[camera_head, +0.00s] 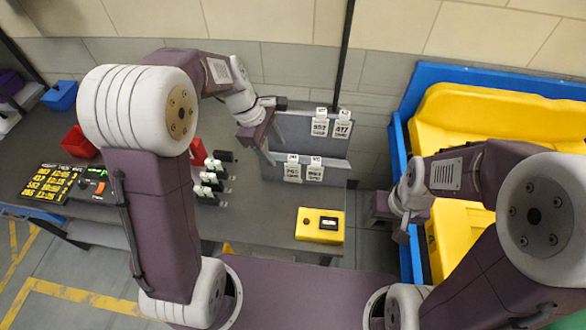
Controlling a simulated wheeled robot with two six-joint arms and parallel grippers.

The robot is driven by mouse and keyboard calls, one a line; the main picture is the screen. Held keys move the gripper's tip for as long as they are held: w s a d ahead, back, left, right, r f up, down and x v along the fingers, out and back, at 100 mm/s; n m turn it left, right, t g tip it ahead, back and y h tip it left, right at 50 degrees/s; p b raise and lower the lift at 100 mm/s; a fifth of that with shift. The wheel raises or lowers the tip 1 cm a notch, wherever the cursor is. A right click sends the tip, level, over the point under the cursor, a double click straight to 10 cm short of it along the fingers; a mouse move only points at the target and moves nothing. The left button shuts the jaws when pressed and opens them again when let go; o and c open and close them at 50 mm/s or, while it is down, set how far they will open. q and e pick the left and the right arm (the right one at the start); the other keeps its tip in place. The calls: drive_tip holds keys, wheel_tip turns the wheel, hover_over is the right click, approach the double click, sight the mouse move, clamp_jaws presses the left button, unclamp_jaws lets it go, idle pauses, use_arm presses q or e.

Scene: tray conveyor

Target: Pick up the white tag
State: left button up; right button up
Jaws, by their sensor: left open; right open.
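Several white tags with black print hang on a grey two-tier rack (300,128) at the back of the dark table. On the upper tier are a left tag (320,123) and a right tag (342,125). On the lower tier are a left tag (292,169) and a right tag (315,171). The frame does not show which one is meant. My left gripper (272,148) is open and empty at the rack's left end, left of the tags. My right gripper (392,225) is open and empty, right of the table and beside the yellow bins.
A yellow box (320,225) sits at the table's front right. Black-and-white items (213,178) stand left of the rack. A display board (48,184) with yellow numbers, a red bin (79,142) and a blue bin (60,96) are at the left. A blue-framed yellow container (480,118) is at the right.

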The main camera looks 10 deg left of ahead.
use_arm(q)
drive_tip(key=n+h, duration=0.1)
drive_tip(key=n, duration=0.1)
approach(291, 156)
drive_tip(key=x, duration=0.6)
drive_tip(key=shift+s+a, duration=0.1)
drive_tip(key=shift+a, duration=0.1)
drive_tip(key=shift+w+d+f, duration=0.15)
drive_tip(key=shift+w+f, duration=0.05)
drive_tip(key=shift+f, duration=0.2)
drive_tip(key=x, duration=0.2)
drive_tip(key=p+x, duration=0.1)
drive_tip(key=x, duration=0.1)
drive_tip(key=shift+s+d+r, duration=0.1)
drive_tip(key=shift+s+d, duration=0.05)
drive_tip(key=shift+d, duration=0.1)
drive_tip(key=shift+d+f, duration=0.2)
drive_tip(key=shift+f, duration=0.2)
clamp_jaws()
